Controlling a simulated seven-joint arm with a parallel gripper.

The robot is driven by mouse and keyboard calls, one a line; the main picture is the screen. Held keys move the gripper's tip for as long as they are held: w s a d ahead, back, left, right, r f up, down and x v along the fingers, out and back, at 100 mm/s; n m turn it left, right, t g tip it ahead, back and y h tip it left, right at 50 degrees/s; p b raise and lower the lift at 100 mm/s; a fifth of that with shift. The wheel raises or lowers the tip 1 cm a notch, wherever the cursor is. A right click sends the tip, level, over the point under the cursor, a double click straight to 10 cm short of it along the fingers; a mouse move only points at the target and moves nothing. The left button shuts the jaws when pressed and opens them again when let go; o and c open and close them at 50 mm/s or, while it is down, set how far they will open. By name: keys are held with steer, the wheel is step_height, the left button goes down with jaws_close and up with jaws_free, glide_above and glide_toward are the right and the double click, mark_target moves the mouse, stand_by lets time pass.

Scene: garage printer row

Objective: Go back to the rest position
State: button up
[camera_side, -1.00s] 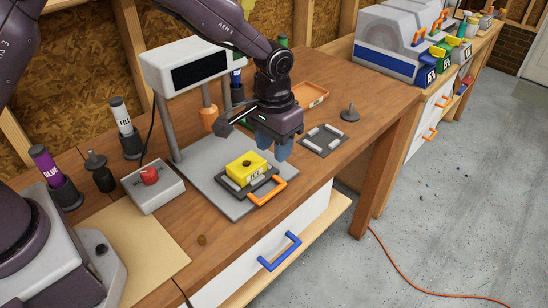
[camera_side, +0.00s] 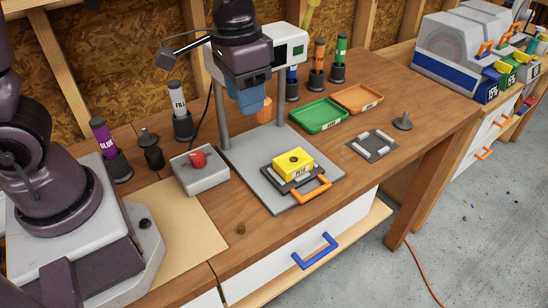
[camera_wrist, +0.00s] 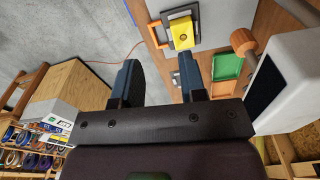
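My gripper (camera_side: 250,102) points down, raised in front of the white head (camera_side: 287,48) of the stand on the bench. In the wrist view my gripper (camera_wrist: 160,84) has its two dark blue fingers apart with nothing between them. A yellow block (camera_side: 293,161) with a round hole on top sits in a dark tray with an orange handle (camera_side: 312,190), on the grey base plate (camera_side: 262,186). The block also shows in the wrist view (camera_wrist: 183,30), well beyond the fingers. My gripper is clear of it.
A green tray (camera_side: 319,116) and an orange tray (camera_side: 358,98) lie behind the block. A dark frame (camera_side: 374,146) lies to its right. A box with a red button (camera_side: 199,170) and pens in holders stand left of the base plate. The front wood is mostly bare.

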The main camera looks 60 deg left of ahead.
steer(key=s+a+r+n+t, duration=0.1)
steer(key=s+a+r+t, duration=0.4)
steer(key=s+r, duration=0.4)
steer(key=s, duration=0.2)
steer(key=shift+s, duration=0.3)
steer(key=shift+a+r, duration=0.1)
stand_by(1.2)
